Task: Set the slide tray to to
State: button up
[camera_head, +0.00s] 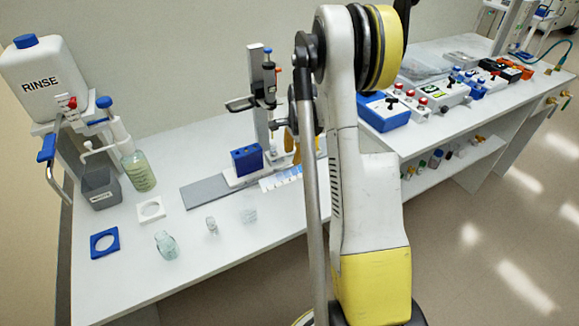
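A strip of pale blue and white pieces, which look like slides (279,179), lies on the white bench beside a stand, partly hidden by my arm. I cannot tell whether it is the slide tray. A flat grey plate (205,195) lies to its left. A blue block (246,160) sits on the white base of the upright stand (258,100). My white and yellow arm crosses the middle of the view and hides what is behind it. My gripper does not show.
A RINSE tank (45,78), a pump bottle (137,170) and a grey bin (100,188) stand at left. A blue ring plate (105,243), white ring plate (151,209) and small glassware (166,245) lie in front. Control boxes (445,93) fill the right bench.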

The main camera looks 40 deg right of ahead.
aim_at(291, 166)
jog(key=f, duration=0.2)
jog(key=w+f+b, duration=0.1)
jog(key=f, duration=0.2)
jog(key=shift+d+f+b, duration=0.1)
jog(key=shift+f+b, duration=0.2)
grip_shut()
